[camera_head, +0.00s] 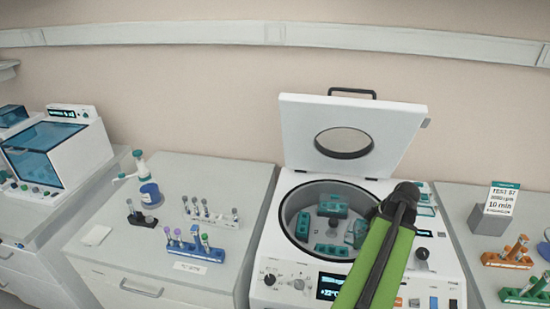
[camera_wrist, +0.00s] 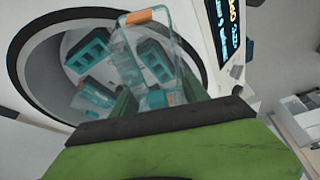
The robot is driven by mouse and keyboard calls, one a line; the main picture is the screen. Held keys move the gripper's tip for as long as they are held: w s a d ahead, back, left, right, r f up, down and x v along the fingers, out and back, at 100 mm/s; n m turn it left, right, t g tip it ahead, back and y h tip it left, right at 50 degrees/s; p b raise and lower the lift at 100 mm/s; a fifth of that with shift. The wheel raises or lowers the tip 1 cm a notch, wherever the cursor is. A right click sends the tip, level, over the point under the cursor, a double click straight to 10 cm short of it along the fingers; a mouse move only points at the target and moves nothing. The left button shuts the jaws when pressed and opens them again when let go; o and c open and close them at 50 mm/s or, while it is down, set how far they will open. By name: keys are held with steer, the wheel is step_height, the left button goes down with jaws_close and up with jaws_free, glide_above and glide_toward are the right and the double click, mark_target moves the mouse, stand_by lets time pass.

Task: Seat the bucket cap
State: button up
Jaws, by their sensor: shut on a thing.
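The clear bucket cap (camera_wrist: 150,45) with orange tabs is between my gripper's (camera_wrist: 157,98) fingers in the wrist view. My gripper is shut on it. In the head view the cap (camera_head: 356,233) shows as a pale teal clear shape over the right side of the centrifuge bowl, partly behind my green and black arm. Teal buckets sit in the round bowl: one at the back (camera_head: 332,206), one at the left (camera_head: 303,226), one at the front (camera_head: 332,249). In the wrist view the cap overlaps a bucket (camera_wrist: 155,62); I cannot tell whether they touch.
The centrifuge lid (camera_head: 300,130) stands open behind the bowl. Tube racks (camera_head: 195,250) and a blue bottle (camera_head: 149,193) are on the left bench. A sign (camera_head: 500,198) and orange and green racks (camera_head: 507,259) stand at the right. Part of the left bench is clear.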

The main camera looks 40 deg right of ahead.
steer(key=shift+w+a+f+n+y+b, duration=0.2)
steer(key=shift+w+a+f+n+b, duration=0.55)
steer(key=shift+w, duration=0.9)
steer(key=shift+w+a+f+n+y+b, duration=0.2)
steer(key=shift+w+f+n+b, duration=0.2)
steer(key=shift+w+f+b, duration=1)
steer(key=shift+w+a+f+n+y+b, duration=0.2)
steer(key=shift+w+a+f+n+b, duration=0.45)
steer(key=shift+w, duration=1.3)
steer(key=shift+d+f, duration=0.1)
steer(key=shift+d, duration=0.05)
steer(key=shift+f+b, duration=0.1)
steer(key=shift+b, duration=0.25)
steer(key=shift+f, duration=0.15)
steer(key=shift+f+b, duration=0.3)
steer(key=shift+b, duration=0.15)
steer(key=shift+f, duration=0.15)
steer(key=shift+f+b, duration=1.3)
steer(key=shift+b, duration=0.15)
